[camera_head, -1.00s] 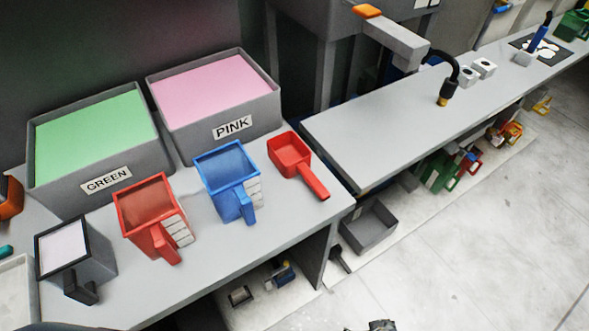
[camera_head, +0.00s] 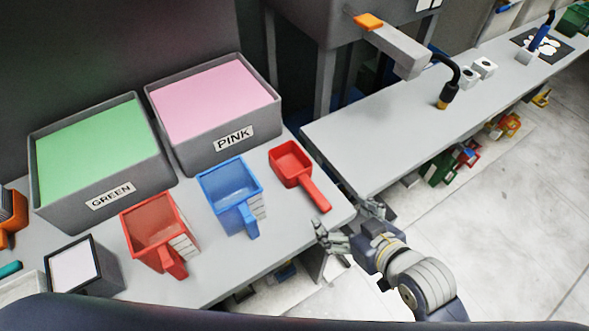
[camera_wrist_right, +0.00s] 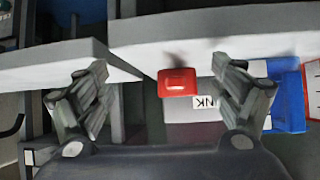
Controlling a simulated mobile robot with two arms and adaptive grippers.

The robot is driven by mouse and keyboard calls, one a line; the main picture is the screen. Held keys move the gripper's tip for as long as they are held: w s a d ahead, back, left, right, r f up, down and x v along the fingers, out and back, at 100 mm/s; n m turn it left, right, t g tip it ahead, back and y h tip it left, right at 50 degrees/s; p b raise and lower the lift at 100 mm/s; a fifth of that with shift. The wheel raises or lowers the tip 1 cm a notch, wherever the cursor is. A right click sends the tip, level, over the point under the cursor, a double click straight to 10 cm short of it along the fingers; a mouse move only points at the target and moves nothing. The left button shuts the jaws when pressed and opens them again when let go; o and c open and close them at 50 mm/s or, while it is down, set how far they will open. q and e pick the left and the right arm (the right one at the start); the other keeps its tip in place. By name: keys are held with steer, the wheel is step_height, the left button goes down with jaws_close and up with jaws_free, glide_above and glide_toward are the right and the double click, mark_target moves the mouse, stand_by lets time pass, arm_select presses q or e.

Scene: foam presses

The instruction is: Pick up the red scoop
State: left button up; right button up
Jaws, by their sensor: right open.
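The red scoop (camera_head: 291,164) lies on the left table, right of the blue pitcher, with its handle (camera_head: 315,196) pointing toward the table's front right corner. My right gripper (camera_head: 346,220) is open and empty just off that corner, close to the handle end and apart from it. In the right wrist view the scoop's red handle end (camera_wrist_right: 178,82) shows between the two spread fingers (camera_wrist_right: 165,90), beyond their tips. The rest of the scoop is mostly hidden there. My left gripper is not in view.
A blue pitcher (camera_head: 229,190) and a red pitcher (camera_head: 160,232) stand left of the scoop. The PINK bin (camera_head: 234,138) and GREEN bin (camera_head: 110,195) stand behind. A gap separates this table from the long grey bench (camera_head: 400,130) at right.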

mark_target(307, 182)
steer(key=a+r+y, duration=0.1)
steer(key=w+a+r+n+t+y, duration=0.1)
steer(key=a, duration=0.1)
steer(key=shift+w+a+r, duration=0.1)
steer(key=shift+w+r, duration=0.05)
steer(key=shift+r, duration=0.25)
steer(key=shift+w+a, duration=0.25)
steer(key=shift+a, duration=0.05)
steer(key=x, duration=0.4)
steer(key=shift+w+a+p, duration=0.15)
steer(key=shift+w+p, duration=0.15)
steer(key=x, duration=0.3)
steer(key=p+x, duration=0.1)
steer(key=shift+w+a+r, duration=0.1)
steer(key=shift+w+r, duration=0.1)
steer(key=shift+w, duration=0.4)
steer(key=shift+w+a+f, duration=0.15)
steer(key=shift+w+a, duration=0.1)
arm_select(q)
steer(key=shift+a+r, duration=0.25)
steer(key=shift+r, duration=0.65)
arm_select(e)
steer(key=c, duration=1.2)
